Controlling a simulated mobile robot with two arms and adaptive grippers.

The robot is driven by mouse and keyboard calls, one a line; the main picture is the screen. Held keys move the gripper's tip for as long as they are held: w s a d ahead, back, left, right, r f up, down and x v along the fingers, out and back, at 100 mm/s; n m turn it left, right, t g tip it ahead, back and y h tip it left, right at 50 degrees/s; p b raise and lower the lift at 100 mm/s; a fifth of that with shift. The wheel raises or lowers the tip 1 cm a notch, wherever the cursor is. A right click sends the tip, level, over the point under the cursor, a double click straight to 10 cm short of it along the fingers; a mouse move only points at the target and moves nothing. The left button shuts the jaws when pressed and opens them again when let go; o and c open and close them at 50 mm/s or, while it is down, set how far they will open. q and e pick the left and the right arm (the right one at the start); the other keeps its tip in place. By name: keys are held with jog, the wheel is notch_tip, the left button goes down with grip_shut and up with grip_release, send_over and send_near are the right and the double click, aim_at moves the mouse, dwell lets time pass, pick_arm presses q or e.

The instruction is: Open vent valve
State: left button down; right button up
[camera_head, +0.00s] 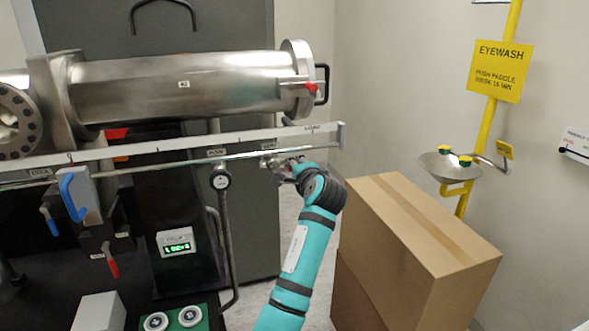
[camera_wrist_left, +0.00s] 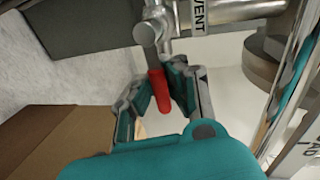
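The vent valve is a small metal fitting with a "VENT" label (camera_wrist_left: 197,14) and a red lever handle (camera_wrist_left: 158,90), seen close up in the left wrist view. The handle points down between the two fingers of my left gripper (camera_wrist_left: 160,84). The fingertips are close in on both sides of it and appear shut on it. In the head view my left gripper (camera_head: 283,166) is at the right end of the metal rail, below the large steel cylinder. Its fingertips and the handle are small and partly hidden there. My right gripper is in neither view.
The steel cylinder (camera_head: 180,88) has another red handle at its right end. Blue (camera_head: 73,193) and red (camera_head: 111,260) levers hang at the left. A cardboard box (camera_head: 420,240) stands close right of my arm, with an eyewash station (camera_head: 450,168) behind it.

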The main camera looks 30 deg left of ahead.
pick_arm(q)
jog(key=shift+d+f, duration=0.1)
jog(key=c, duration=1.7)
grip_release()
jog(key=shift+s, duration=0.1)
jog(key=o, duration=0.4)
jog(key=shift+s+d+r, duration=0.15)
jog(key=shift+d+r, duration=0.05)
jog(key=shift+r, duration=0.15)
jog(key=shift+a, duration=0.1)
jog(key=shift+f, duration=0.1)
jog(key=v, duration=1.2)
jog(key=shift+f, duration=0.1)
